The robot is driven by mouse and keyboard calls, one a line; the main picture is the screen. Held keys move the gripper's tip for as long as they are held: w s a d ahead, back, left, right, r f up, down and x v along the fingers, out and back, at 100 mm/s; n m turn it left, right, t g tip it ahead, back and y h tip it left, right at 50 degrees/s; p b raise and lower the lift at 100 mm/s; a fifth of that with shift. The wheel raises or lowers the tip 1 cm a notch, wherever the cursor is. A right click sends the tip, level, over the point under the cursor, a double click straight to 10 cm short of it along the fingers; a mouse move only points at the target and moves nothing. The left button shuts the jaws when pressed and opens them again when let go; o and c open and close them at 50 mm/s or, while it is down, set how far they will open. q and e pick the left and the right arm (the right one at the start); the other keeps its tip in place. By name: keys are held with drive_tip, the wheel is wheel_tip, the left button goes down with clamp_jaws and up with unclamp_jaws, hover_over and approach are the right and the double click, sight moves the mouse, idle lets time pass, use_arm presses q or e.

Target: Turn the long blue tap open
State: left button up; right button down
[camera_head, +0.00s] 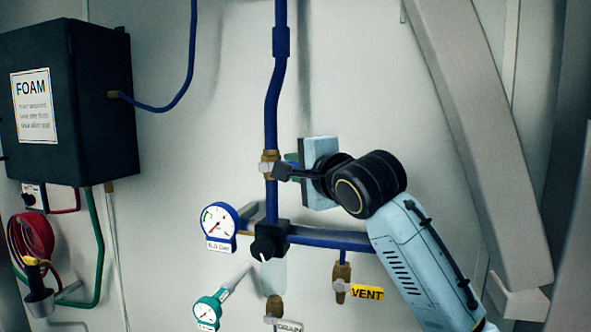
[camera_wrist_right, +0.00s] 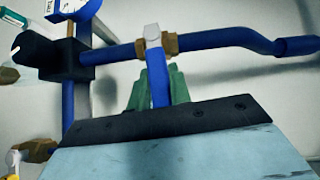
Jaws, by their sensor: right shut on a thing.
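The long blue tap sits on the vertical blue pipe, with a brass body (camera_head: 268,165) in the head view. Its blue lever (camera_wrist_right: 157,80) shows in the right wrist view, sticking out from a white cap (camera_wrist_right: 152,37) roughly square to the pipe. My right gripper (camera_head: 291,160) is at the tap from the right. Its two green fingers (camera_wrist_right: 158,88) are shut on the blue lever, one on each side. In the head view the gripper and wrist hide most of the lever. My left gripper is not in view.
Below the tap are a black knob (camera_head: 268,240), a blue-rimmed gauge (camera_head: 217,224) and a green-rimmed gauge (camera_head: 207,312). VENT (camera_head: 367,292) and DRAIN (camera_head: 289,326) tags mark lower taps. A black FOAM box (camera_head: 90,100) hangs at left. A sloping grey beam (camera_head: 480,130) stands at right.

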drive_tip(key=shift+a+r+n+g+h, duration=0.25)
drive_tip(key=shift+r+n+g+h, duration=0.55)
drive_tip(key=shift+r+n+g, duration=0.25)
drive_tip(key=shift+w+a+r+n+g+h, duration=0.15)
drive_tip(key=shift+a+r+n+g+h, duration=0.1)
drive_tip(key=shift+r+n+g+h, duration=0.4)
drive_tip(key=shift+f, duration=0.2)
drive_tip(key=c, duration=1.3)
unclamp_jaws()
drive_tip(key=b+v, duration=0.4)
drive_tip(key=v, duration=0.9)
drive_tip(key=shift+s+r, duration=0.15)
drive_tip(key=shift+s, duration=0.05)
